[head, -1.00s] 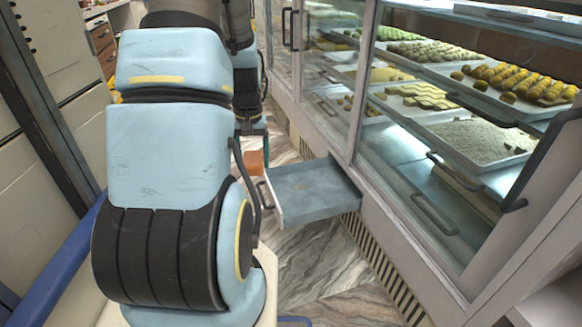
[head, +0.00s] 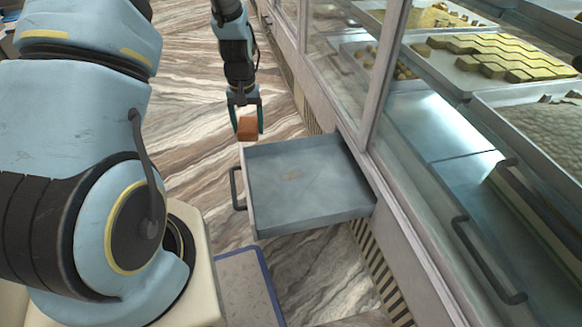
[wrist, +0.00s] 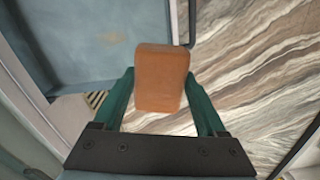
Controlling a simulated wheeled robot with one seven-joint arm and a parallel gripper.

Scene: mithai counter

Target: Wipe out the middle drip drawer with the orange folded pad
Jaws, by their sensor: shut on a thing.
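My gripper (head: 246,118) is shut on the orange folded pad (head: 247,129), which looks like a small block. In the wrist view the pad (wrist: 161,80) sits between the two green fingers of my gripper (wrist: 161,92). The middle drip drawer (head: 262,222) is pulled out from the counter base, with its dark handle (head: 236,188) on the left side. My gripper and the pad are near the drawer's far left corner, appearing above or just beyond its rim. A faint brownish mark (head: 291,175) shows on the drawer floor. The drawer (wrist: 70,86) fills the wrist view's upper left.
The glass display counter (head: 352,110) stands on the right, with trays of sweets (head: 490,52) on its shelves. Another dark handle (head: 485,262) sticks out on its front. The marbled floor (head: 185,90) left of the drawer is open.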

